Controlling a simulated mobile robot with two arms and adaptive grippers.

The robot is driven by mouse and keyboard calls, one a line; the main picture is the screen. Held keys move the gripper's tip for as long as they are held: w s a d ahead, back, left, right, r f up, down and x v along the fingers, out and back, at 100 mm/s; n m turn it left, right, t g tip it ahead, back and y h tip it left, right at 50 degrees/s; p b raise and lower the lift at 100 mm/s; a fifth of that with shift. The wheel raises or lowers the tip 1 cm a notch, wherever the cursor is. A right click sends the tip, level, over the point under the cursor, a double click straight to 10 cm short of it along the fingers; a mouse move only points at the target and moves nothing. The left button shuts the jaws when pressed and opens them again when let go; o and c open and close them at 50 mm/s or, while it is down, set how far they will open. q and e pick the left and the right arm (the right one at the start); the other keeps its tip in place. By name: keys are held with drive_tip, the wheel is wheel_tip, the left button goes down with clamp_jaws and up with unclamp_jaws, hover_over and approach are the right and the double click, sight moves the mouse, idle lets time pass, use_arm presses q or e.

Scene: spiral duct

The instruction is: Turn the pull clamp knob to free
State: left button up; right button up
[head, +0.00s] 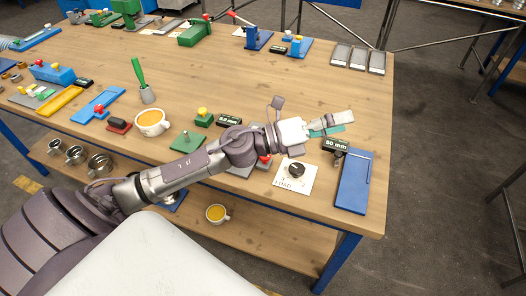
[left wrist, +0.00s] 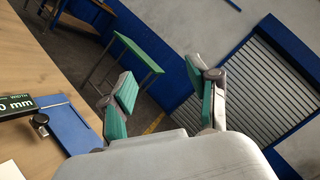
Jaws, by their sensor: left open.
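A black round knob (head: 296,170) sits on a white plate marked LOAD near the front edge of the workbench, just below my left forearm in the head view. I cannot make out another label or tell exactly where the knob points. My left gripper (head: 332,123) is above the bench, beyond the knob and to its right, apart from it. Its teal-padded fingers are spread with nothing between them, as the left wrist view (left wrist: 162,96) also shows. My right gripper is in neither view.
Bare wood lies beyond the gripper.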

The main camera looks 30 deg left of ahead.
use_arm(q)
drive_tip(key=f+m+g, duration=0.2)
drive_tip(key=m+g, duration=0.3)
drive_tip(key=m, duration=0.2)
drive_tip(key=m+g+y, duration=0.6)
drive_tip(key=y, duration=0.5)
approach(265, 159)
drive_tip(key=p+x, duration=0.1)
drive_tip(key=x, duration=0.1)
drive_tip(key=p+x, duration=0.1)
drive_tip(key=x, duration=0.2)
drive_tip(key=w+a+p+x, duration=0.1)
drive_tip(key=x, duration=0.1)
drive_tip(key=shift+w+d+f, duration=0.1)
drive_tip(key=shift+f, duration=0.05)
drive_tip(key=shift+w+d+f+p, duration=0.15)
drive_tip(key=shift+f+p, duration=0.2)
drive_tip(key=shift+f, duration=0.25)
drive_tip(key=c, duration=1.1)
drive_tip(key=shift+c, duration=0.2)
